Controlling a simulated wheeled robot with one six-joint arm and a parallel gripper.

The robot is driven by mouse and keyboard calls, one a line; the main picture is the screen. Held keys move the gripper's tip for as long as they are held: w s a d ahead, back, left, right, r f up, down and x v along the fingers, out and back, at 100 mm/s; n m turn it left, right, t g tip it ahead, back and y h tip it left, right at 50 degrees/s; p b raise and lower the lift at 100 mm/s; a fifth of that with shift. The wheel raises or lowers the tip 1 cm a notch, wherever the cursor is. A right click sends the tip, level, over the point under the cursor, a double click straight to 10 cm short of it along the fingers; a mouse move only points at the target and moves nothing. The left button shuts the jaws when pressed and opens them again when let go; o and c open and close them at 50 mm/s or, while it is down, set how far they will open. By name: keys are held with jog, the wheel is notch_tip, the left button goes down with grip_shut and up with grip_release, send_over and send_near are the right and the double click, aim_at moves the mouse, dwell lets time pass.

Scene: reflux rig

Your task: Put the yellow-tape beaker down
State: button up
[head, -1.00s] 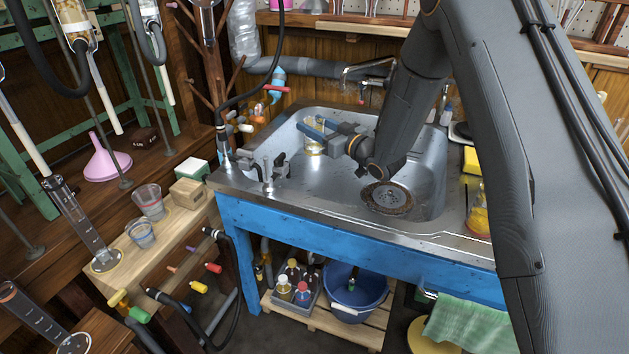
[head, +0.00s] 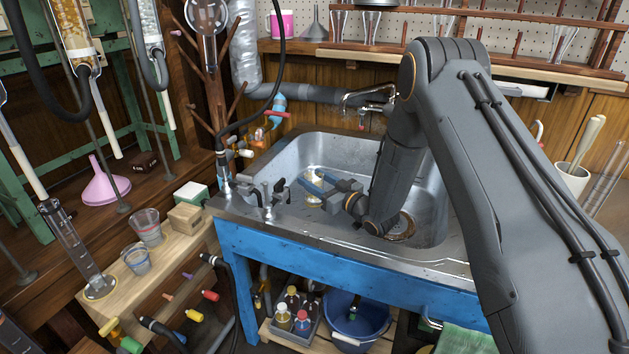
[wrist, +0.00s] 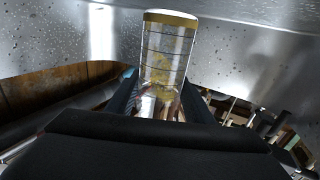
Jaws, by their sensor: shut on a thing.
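The yellow-tape beaker (head: 313,200) is a small clear glass with a yellow band, inside the sink basin in the head view. In the wrist view the beaker (wrist: 168,50) fills the upper middle, with dark graduation lines and a yellow band at the picture's top end. The fingers (wrist: 160,98) flank its lower part in that picture. The beaker looks close to the basin floor; I cannot tell whether it touches.
The steel sink (head: 345,150) has high walls around the beaker. Taps (head: 270,195) stand on its left front rim, and a faucet (head: 368,95) at the back. The drain (head: 405,226) is partly hidden by my arm. Bare basin floor shows around the gripper.

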jog(key=shift+f, duration=0.1)
jog(key=shift+f, duration=0.35)
jog(key=shift+f+b, duration=0.2)
jog(key=shift+b, duration=0.1)
jog(key=o, duration=1.2)
jog(key=shift+c, duration=0.2)
jog(key=shift+r, duration=0.15)
